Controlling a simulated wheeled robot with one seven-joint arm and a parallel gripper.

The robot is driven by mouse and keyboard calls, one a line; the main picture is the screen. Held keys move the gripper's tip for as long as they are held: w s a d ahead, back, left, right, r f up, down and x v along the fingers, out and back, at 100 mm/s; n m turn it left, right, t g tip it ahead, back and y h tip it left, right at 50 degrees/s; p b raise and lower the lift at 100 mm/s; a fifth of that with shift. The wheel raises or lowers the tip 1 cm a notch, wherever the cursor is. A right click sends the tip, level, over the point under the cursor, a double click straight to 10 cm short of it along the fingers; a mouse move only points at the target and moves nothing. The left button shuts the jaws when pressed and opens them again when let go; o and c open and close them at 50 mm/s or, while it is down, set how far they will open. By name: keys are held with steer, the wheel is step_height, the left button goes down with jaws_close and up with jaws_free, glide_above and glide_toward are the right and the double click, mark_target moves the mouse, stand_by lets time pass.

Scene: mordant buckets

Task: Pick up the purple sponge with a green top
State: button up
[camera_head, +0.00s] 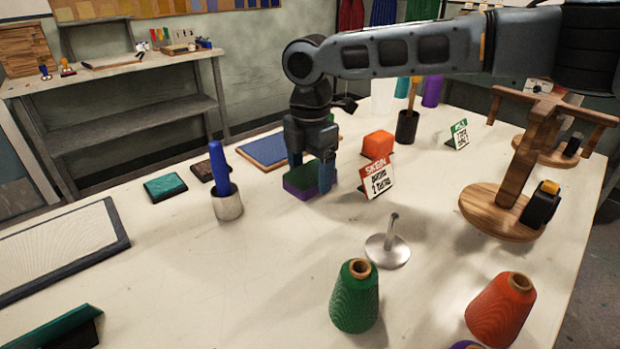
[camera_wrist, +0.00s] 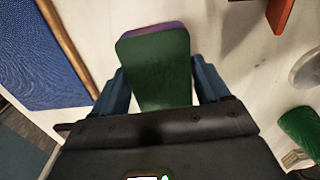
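The purple sponge with a green top (camera_head: 302,179) lies flat on the table, green side up. In the wrist view the sponge (camera_wrist: 158,66) stretches between the two fingers, with a purple edge showing at its far end. My gripper (camera_head: 311,172) points down over the sponge, one finger on either side. In the wrist view my gripper (camera_wrist: 162,86) is open, with a thin gap beside the right finger. The near end of the sponge is hidden by the gripper body.
A blue board (camera_head: 277,148) lies behind the sponge. An orange block (camera_head: 378,144) and a SKEIN card (camera_head: 377,178) stand to its right. A metal cup (camera_head: 228,204) holding a blue rod stands to its left.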

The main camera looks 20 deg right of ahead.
mark_target(309, 172)
steer(key=c, duration=0.6)
steer(key=shift+r, duration=0.55)
step_height(309, 172, up, 2)
steer(key=shift+r, duration=0.2)
steer(key=s+d+r, duration=0.2)
steer(key=s, duration=0.1)
steer(key=s+d+r, duration=0.2)
steer(key=s+r, duration=0.1)
steer(key=s+d+r, duration=0.2)
steer(key=s, duration=0.2)
steer(key=shift+d+r, duration=0.1)
steer(key=shift+r, duration=0.15)
steer(key=shift+c, duration=0.5)
steer(key=o, duration=0.6)
steer(key=c, duration=0.5)
steer(key=shift+o, duration=0.2)
